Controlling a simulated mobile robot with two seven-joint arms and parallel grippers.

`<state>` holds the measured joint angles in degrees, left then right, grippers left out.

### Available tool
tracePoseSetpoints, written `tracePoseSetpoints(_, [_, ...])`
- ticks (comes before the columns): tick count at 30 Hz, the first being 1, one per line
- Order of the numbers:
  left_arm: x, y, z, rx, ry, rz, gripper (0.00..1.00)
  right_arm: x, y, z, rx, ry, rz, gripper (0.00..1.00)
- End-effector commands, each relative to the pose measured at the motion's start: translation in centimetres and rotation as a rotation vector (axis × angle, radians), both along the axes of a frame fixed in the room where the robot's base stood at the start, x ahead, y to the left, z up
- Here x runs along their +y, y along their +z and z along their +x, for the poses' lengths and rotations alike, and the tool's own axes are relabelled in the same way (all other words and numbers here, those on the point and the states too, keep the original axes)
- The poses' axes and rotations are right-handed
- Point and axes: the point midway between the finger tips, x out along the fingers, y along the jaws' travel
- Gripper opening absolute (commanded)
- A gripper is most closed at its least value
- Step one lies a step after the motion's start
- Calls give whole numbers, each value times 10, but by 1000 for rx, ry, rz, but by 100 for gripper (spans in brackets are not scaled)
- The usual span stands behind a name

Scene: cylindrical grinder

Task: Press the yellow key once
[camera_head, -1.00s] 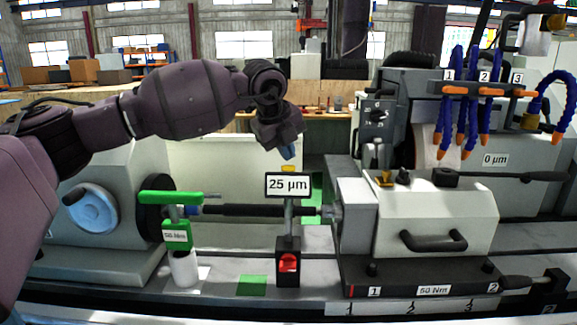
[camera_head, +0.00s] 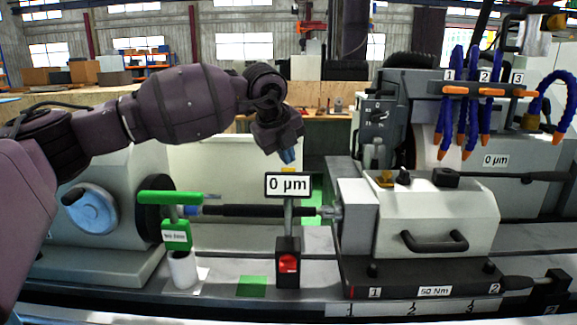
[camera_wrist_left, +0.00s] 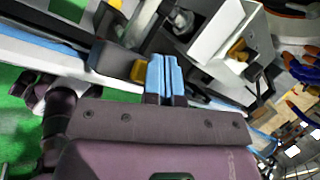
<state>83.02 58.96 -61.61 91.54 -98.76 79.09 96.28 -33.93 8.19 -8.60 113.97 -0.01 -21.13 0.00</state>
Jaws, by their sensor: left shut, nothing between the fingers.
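The yellow key (camera_head: 289,170) sits on top of the gauge's display (camera_head: 288,185), which reads 0 µm. Only a thin strip of the key shows in the head view. In the left wrist view the yellow key (camera_wrist_left: 138,71) is just left of my fingertips. My left gripper (camera_head: 288,157) is shut and empty, its blue fingertips pointing down just above the key. The blue fingers also show pressed together in the wrist view (camera_wrist_left: 165,72). I cannot tell whether they touch the key. My right gripper is not in view.
The gauge stands on a black base with a red switch (camera_head: 288,264). A green-handled tool (camera_head: 170,197) stands to the left by the headstock. The horizontal shaft (camera_head: 245,210) runs behind the gauge. The tailstock (camera_head: 435,215) is close on the right.

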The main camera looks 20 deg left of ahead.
Motion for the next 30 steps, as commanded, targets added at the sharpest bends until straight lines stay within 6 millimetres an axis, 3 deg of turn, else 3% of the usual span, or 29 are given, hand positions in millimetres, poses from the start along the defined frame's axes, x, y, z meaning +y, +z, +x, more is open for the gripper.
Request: tracePoseSetpoints(30, [2, 19, 7, 0, 1, 0, 0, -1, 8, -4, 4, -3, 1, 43])
